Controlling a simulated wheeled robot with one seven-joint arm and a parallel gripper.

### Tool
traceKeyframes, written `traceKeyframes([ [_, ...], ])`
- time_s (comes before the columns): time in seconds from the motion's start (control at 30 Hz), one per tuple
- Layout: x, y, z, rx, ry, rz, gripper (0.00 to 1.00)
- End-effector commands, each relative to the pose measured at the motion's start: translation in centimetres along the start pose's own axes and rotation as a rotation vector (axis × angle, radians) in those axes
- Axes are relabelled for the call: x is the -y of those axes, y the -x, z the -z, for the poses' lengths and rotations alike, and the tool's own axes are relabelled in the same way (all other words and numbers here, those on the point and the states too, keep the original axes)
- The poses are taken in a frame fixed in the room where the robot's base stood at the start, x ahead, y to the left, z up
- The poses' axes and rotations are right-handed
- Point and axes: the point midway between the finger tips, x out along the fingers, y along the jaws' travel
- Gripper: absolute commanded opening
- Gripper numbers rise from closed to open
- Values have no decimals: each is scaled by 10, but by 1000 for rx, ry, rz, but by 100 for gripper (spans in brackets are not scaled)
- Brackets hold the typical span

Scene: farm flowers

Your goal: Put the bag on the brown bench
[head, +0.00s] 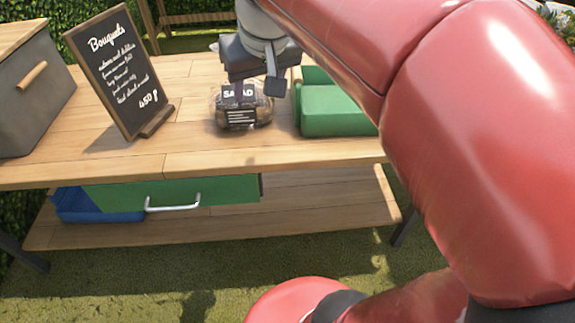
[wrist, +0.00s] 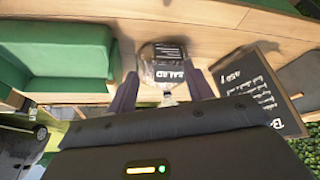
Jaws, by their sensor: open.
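The bag is a clear salad bag with a black label (head: 240,108) on the wooden table, between the chalkboard sign and a green box. My gripper (head: 254,86) is just above and behind it, pointing down. In the wrist view the bag (wrist: 160,68) shows between the two spread fingers (wrist: 163,90), near their tips. The gripper is open; I cannot tell whether a finger touches the bag. A brown wooden frame (head: 190,17) stands on the grass behind the table and may be the brown bench; only part of it shows.
A chalkboard sign (head: 118,75) stands left of the bag, and a green box (head: 335,110) stands close on its right. A grey box with a wooden handle (head: 35,95) is at far left. A green drawer (head: 180,193) and blue crate (head: 95,207) are under the tabletop.

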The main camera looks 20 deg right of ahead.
Motion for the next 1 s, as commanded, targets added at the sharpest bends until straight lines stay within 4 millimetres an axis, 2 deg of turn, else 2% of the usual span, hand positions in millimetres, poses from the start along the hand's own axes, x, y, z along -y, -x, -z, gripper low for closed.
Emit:
traceKeyframes([
  [0.03, 2, -4, -32, -10, -6, -3, 51],
  [0.1, 3, -15, -71, -23, -15, -4, 51],
  [0.2, 4, -32, -117, -38, -27, -3, 51],
  [0.33, 5, -49, -156, -50, -36, 0, 51],
  [0.4, 5, -55, -167, -53, -40, 2, 51],
  [0.5, 5, -58, -173, -53, -41, 3, 51],
  [1.0, 5, -58, -173, -52, -41, 3, 51],
])
